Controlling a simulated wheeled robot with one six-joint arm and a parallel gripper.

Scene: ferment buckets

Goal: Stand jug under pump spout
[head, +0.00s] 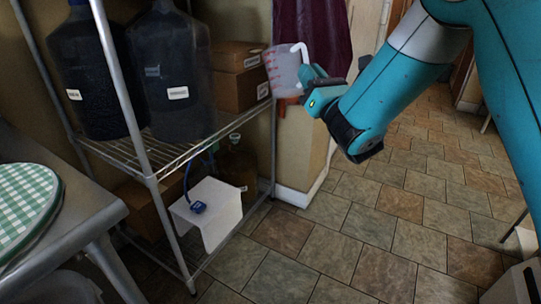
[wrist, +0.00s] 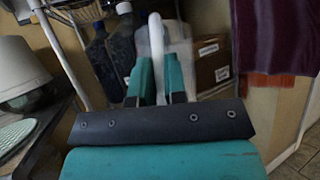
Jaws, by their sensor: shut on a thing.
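A translucent measuring jug (head: 283,72) with red marks and a white handle (head: 300,50) is held in the air by my gripper (head: 307,84), in front of the dark red cloth and beside the shelf's right end. The jug looks roughly upright. In the wrist view, my gripper's teal fingers (wrist: 157,85) are shut on the white handle (wrist: 156,45), with the blurred jug body (wrist: 178,45) behind it. I cannot make out a pump spout for certain in either view.
A wire shelf (head: 160,160) carries two large dark bottles (head: 168,75) and cardboard boxes (head: 240,88). A table (head: 85,215) stands left.

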